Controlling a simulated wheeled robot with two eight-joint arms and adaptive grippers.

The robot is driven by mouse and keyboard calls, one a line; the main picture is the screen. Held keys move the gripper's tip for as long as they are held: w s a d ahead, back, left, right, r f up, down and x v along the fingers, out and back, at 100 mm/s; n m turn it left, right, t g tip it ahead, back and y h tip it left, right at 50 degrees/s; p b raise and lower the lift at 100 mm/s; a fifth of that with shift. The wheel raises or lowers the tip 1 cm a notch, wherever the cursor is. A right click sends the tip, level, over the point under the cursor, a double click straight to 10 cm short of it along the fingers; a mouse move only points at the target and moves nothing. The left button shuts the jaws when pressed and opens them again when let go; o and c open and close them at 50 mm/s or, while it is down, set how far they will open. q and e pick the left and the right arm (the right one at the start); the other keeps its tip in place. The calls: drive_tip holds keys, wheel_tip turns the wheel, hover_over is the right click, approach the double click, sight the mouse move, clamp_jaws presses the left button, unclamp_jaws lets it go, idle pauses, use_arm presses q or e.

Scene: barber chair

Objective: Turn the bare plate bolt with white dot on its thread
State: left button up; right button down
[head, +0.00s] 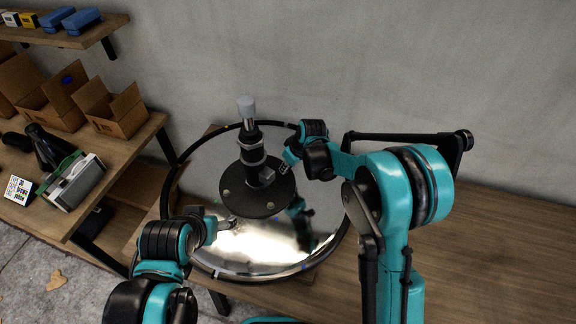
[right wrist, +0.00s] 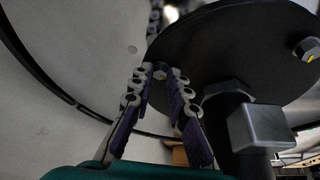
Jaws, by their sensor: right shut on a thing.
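The black round plate (head: 240,197) sits at the middle of a mirror-like round base, with the column standing up from it. My right gripper (right wrist: 160,75) reaches the plate beside the column, and its fingers are closed around a small hex plate bolt (right wrist: 160,74). A white dot on this bolt's thread cannot be made out. Another bolt (right wrist: 307,48) with a yellow mark shows at the right edge in the right wrist view. In the head view, a bolt (head: 227,192) shows on the plate's left side. My left gripper (head: 231,222) is low over the base near the plate's front edge; its jaw opening is unclear.
The shiny base (head: 195,165) with its black rim lies on a wooden table (head: 480,250). A grey metal block (right wrist: 262,125) juts from the column close to my right fingers. Left stands a workbench with cardboard boxes (head: 113,110). The table's right side is clear.

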drive_tip(key=m, duration=0.1)
drive_tip(key=m+h, duration=0.1)
drive_tip(key=m, duration=0.1)
drive_tip(key=shift+s+a+m+t, duration=0.1)
drive_tip(key=shift+a+m+t, duration=0.1)
drive_tip(key=shift+m+t, duration=0.15)
drive_tip(key=shift+a+m+t+h, duration=0.2)
drive_tip(key=shift+m+h, duration=0.5)
drive_tip(key=shift+m, duration=1.25)
drive_tip(key=c, duration=1.5)
unclamp_jaws()
drive_tip(key=shift+o, duration=0.2)
drive_tip(key=v, duration=1.2)
